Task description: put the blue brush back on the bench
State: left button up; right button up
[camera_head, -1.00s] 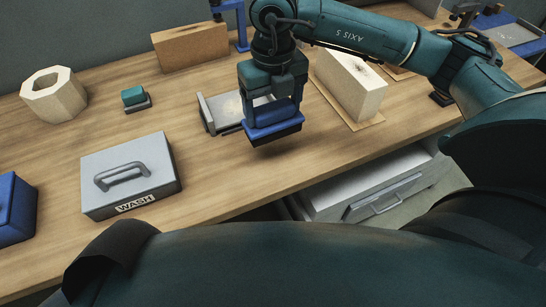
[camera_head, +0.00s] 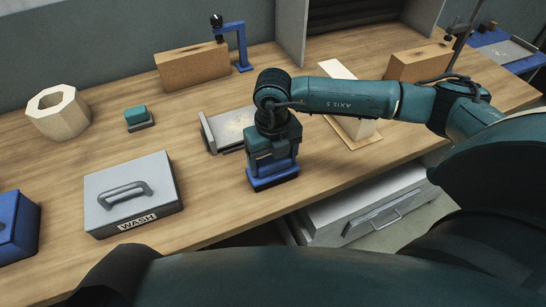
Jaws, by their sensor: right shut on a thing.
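The blue brush (camera_head: 273,179), a blue block with a dark underside, is in my right gripper (camera_head: 272,165) near the front edge of the wooden bench (camera_head: 220,193). The right gripper points down and is shut on the brush's top. The brush is upright and at or very close to the bench top; I cannot tell whether it touches. My left gripper is not in view.
A grey WASH box (camera_head: 130,195) stands to the left, and a grey metal tray (camera_head: 222,132) lies just behind the brush. A pale block (camera_head: 338,70) is partly hidden by my right arm. An open drawer (camera_head: 370,205) juts out below the front edge.

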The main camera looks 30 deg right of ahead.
aim_at(272, 159)
jog(key=shift+f, duration=0.1)
jog(key=o, duration=0.5)
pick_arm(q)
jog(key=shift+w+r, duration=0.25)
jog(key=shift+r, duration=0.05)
pick_arm(e)
jog(key=o, duration=0.4)
jog(key=shift+o, duration=0.2)
jog(key=shift+r, duration=0.3)
notch_tip(272, 159, up, 4)
jog(key=shift+r+b, duration=0.2)
jog(key=shift+b, duration=0.35)
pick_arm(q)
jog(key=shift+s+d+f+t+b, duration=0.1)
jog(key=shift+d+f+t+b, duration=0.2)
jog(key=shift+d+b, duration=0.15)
pick_arm(e)
notch_tip(272, 159, up, 7)
jog(key=shift+r, duration=0.15)
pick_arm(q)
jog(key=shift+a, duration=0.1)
